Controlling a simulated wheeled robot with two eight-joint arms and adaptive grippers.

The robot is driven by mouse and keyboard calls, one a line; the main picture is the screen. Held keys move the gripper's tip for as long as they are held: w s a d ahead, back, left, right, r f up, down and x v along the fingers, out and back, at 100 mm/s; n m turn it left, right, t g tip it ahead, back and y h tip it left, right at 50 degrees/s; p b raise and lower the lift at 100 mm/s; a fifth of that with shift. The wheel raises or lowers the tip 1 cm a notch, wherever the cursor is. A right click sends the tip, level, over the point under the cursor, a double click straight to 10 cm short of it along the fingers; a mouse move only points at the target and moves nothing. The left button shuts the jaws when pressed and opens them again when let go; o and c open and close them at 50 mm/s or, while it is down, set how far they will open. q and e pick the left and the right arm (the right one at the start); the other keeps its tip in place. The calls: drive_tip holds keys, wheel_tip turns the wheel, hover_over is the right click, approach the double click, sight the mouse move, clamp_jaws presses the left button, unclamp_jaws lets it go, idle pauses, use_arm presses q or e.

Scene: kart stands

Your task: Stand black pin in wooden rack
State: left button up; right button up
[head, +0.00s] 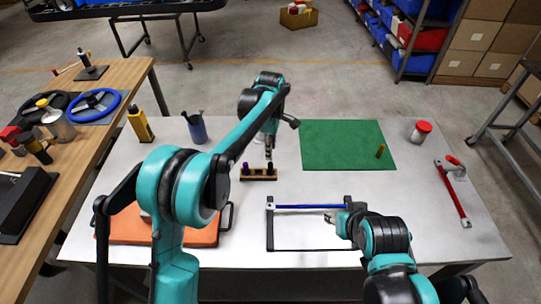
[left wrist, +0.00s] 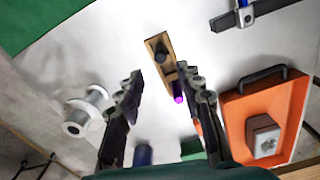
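The wooden rack (head: 258,175) lies on the grey table left of centre. It also shows in the left wrist view (left wrist: 153,41). The black pin (left wrist: 161,53) stands in the rack, at its right end in the head view (head: 270,168). A purple pin (head: 245,168) stands at the left end; in the left wrist view (left wrist: 178,93) it is near one finger. My left gripper (head: 269,153) is just above the black pin, pointing down. Its fingers (left wrist: 160,74) are apart, with nothing held. My right gripper (head: 331,212) is near a blue-barred frame; its fingers are too small to judge.
The blue-barred frame (head: 306,207) lies right of the rack. An orange tray (head: 205,235) is front left. A blue cup (head: 197,129) and yellow bottle (head: 140,125) stand behind. A brass-coloured pin (head: 380,151) stands on the green mat (head: 340,142). A red-lidded jar (head: 420,132) is far right.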

use_arm(q)
drive_tip(key=s+a+r+m+t, duration=0.3)
drive_tip(key=s+a+r+m, duration=0.4)
drive_tip(key=s+a+r, duration=0.5)
drive_tip(key=s+a+f+m+t, duration=0.2)
drive_tip(key=s+a+f+m, duration=0.1)
drive_tip(key=s, duration=0.5)
drive_tip(key=s+a+f+m+t, duration=0.2)
drive_tip(key=s+m, duration=0.3)
drive_tip(key=s, duration=0.3)
drive_tip(key=shift+s+a+f+m, duration=0.15)
drive_tip(key=shift+a+f+m, duration=0.25)
drive_tip(key=shift+f, duration=0.25)
